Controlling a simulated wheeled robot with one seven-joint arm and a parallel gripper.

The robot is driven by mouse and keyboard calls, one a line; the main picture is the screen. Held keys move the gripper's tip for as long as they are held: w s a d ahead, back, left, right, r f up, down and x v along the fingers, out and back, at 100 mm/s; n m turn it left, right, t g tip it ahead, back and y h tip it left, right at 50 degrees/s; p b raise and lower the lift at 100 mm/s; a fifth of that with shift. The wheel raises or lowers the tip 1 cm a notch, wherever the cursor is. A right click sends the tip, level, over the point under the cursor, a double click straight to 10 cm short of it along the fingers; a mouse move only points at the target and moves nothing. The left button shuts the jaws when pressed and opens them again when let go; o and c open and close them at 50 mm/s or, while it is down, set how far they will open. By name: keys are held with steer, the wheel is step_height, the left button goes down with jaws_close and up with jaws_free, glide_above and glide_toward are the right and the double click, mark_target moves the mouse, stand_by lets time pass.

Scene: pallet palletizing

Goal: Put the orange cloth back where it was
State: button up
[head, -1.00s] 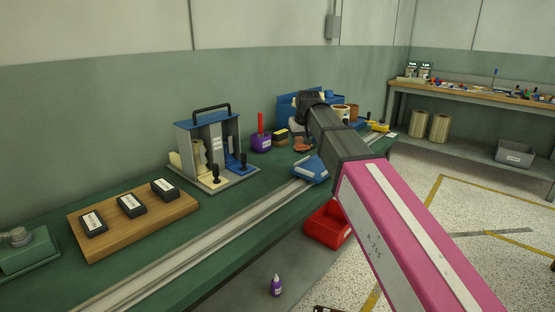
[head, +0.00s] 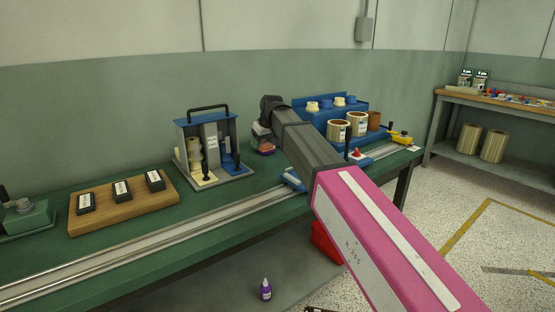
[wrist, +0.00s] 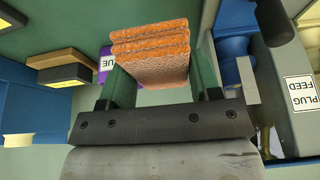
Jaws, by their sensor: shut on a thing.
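My gripper (wrist: 155,70) is shut on the orange cloth (wrist: 158,50), a folded, layered, rough-textured stack between the two green fingers in the wrist view. In the head view my gripper (head: 268,108) is over the back of the green workbench (head: 120,210), just right of the blue-and-grey fixture with a black handle (head: 213,140).
A grey "PLUG FEED" housing (wrist: 300,95) stands close right of the gripper in the wrist view. Yellow-and-black blocks (wrist: 65,74) and a blue part (wrist: 30,105) lie left. A blue rack (head: 320,108) with rolls stands right. A rail (head: 150,236) runs along the bench front.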

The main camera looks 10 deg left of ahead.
glide_above(277, 162)
steer(key=f, duration=0.4)
steer(key=shift+s+d+f, duration=0.2)
steer(key=shift+s+d, duration=0.15)
steer(key=shift+d, duration=0.05)
steer(key=shift+f, duration=2)
steer(key=shift+f, duration=0.15)
steer(key=o, duration=1)
steer(key=v, duration=1.2)
steer(key=shift+r, duration=0.25)
steer(key=shift+a, duration=0.1)
